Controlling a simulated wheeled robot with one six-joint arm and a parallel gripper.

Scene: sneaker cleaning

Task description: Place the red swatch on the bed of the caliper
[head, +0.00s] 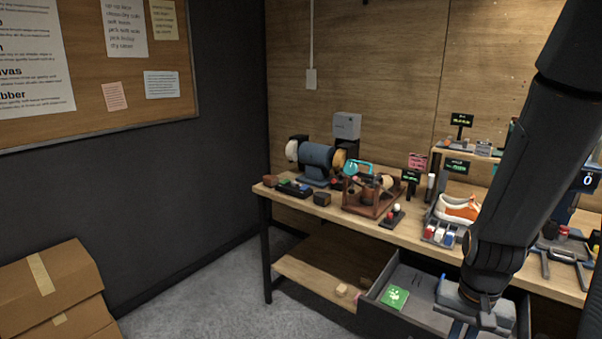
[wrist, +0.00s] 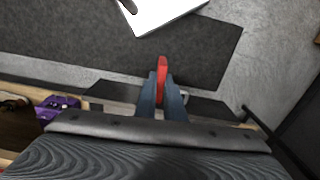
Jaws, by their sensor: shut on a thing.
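My gripper (wrist: 162,98) is shut on the red swatch (wrist: 162,66). The swatch stands upright and narrow between the two blue-grey fingertips in the wrist view, its red end poking out past them. In the head view my gripper (head: 464,327) is low at the bottom right, over the open drawer in front of the workbench; the swatch cannot be made out there. I cannot pick out the caliper with certainty in either view.
The open drawer (head: 362,306) holds a green packet (head: 394,297). The workbench (head: 290,202) carries a bench grinder (head: 318,158), a wooden rack (head: 372,198), and a tray with an orange and white sneaker (head: 458,209). Cardboard boxes (head: 48,286) stand at left. Open floor lies between.

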